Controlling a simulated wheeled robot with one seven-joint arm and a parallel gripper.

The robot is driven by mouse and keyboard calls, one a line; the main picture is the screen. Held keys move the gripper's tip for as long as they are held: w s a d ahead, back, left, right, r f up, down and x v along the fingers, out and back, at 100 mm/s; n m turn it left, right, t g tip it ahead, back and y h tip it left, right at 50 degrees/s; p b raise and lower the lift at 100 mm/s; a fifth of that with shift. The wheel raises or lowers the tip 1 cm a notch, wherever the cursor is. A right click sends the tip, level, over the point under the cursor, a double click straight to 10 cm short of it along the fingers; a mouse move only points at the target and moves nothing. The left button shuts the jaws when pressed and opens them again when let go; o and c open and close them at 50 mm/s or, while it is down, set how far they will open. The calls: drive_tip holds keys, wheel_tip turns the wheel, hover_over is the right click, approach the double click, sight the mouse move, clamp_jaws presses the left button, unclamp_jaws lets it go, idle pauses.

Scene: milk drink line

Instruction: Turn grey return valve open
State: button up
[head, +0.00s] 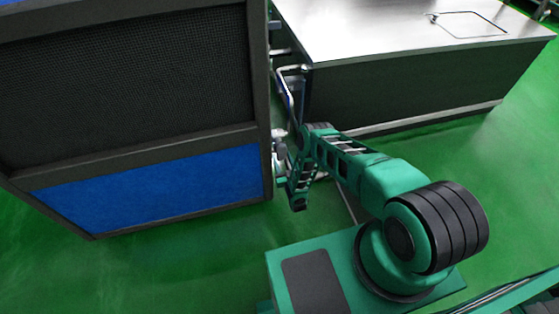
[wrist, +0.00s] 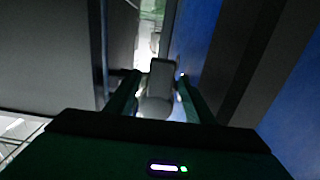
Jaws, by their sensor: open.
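A grey upright tab with a paler rounded part below it, which looks like the handle of the grey return valve (wrist: 161,76), is in the middle of the wrist view. My gripper (wrist: 157,84) is open, with one finger on each side of this handle. I cannot tell whether either finger touches it. The valve is not clear there.
The large cabinet with a blue panel (head: 150,190) stands close on the left. A steel-topped unit (head: 370,30) stands behind on the right. A bent metal pipe (head: 287,92) runs in the narrow gap between them. Green floor (head: 500,165) is clear on the right.

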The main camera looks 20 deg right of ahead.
drive_tip(key=shift+w, duration=0.15)
clamp_jaws()
drive_tip(key=shift+a, duration=0.35)
drive_tip(key=shift+d, duration=0.25)
drive_tip(key=shift+n, duration=0.6)
